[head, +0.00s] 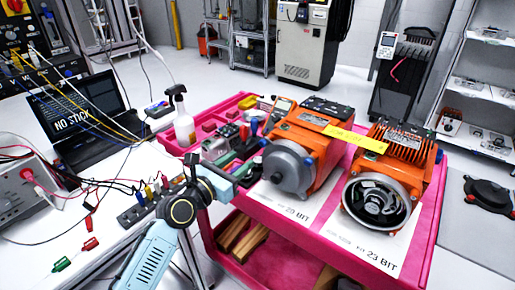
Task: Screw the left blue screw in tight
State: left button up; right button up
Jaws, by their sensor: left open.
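Two orange servo motors stand on the pink cart (215,235). The left motor (305,135) has a grey round end cover (288,170) and stands by a "29 BIT" label. The right motor (400,150) has an open round end with inner parts showing, by a "23 BIT" label. A small blue spot (308,160) shows on the left motor's front edge; I cannot tell if it is a blue screw. My left gripper (217,182) is open, left of the left motor and apart from it. Its fingertips are small and partly hard to make out. My right gripper is out of view.
Tools and a spray bottle (180,118) crowd the cart's left side. A yellow strip (356,139) bridges the motors. A white table with a laptop (85,120), cables and a power supply (28,198) is at left. Wooden blocks (242,240) lie on the lower shelf.

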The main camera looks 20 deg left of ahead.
aim_at(261, 144)
pick_arm(q)
jog(key=b+x, duration=0.1)
jog(key=x, duration=0.7)
jog(key=shift+w+d+f, duration=0.1)
jog(key=shift+w, duration=0.2)
grip_shut()
jog(key=shift+m, duration=0.4)
